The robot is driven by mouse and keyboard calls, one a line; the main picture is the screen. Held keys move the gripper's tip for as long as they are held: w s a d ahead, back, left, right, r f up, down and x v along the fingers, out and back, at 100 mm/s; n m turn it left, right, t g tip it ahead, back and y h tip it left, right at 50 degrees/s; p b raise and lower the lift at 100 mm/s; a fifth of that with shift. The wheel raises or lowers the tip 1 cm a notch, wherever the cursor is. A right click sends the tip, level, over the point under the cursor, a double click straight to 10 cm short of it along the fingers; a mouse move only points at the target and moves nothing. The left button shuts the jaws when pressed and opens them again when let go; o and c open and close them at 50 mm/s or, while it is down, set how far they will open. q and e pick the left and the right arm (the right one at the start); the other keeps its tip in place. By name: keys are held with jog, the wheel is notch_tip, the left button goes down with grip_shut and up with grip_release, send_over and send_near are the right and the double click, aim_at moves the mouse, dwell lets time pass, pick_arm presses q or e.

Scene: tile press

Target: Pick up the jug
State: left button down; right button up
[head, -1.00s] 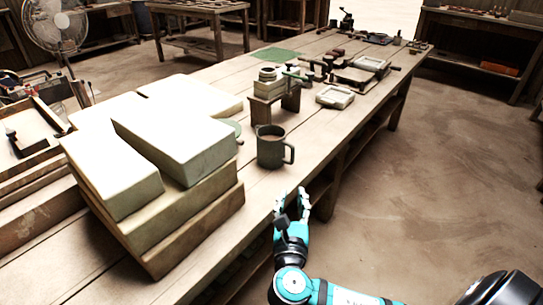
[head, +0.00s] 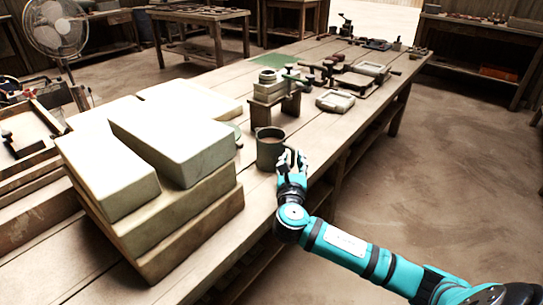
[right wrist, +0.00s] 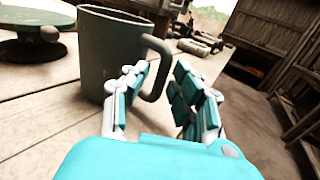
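The jug (head: 269,150) is a dark grey-green mug-shaped vessel standing upright on the wooden table, with its handle facing my right gripper. It also shows large in the right wrist view (right wrist: 106,58), with its looped handle to the right. My right gripper (head: 292,158) is at the jug's handle side, near the table's front edge. In the right wrist view the gripper (right wrist: 160,78) is open, with the outer part of the handle between its fingertips. I cannot tell whether a finger touches it. My left gripper is not in view.
Large pale blocks (head: 171,140) are stacked on boards left of the jug. A shallow pale tray (head: 335,101) lies farther along the table.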

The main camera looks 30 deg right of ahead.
jog(key=shift+w+d, duration=0.2)
jog(key=shift+w, duration=0.15)
jog(key=shift+c, duration=0.3)
grip_shut()
jog(key=shift+r, duration=0.15)
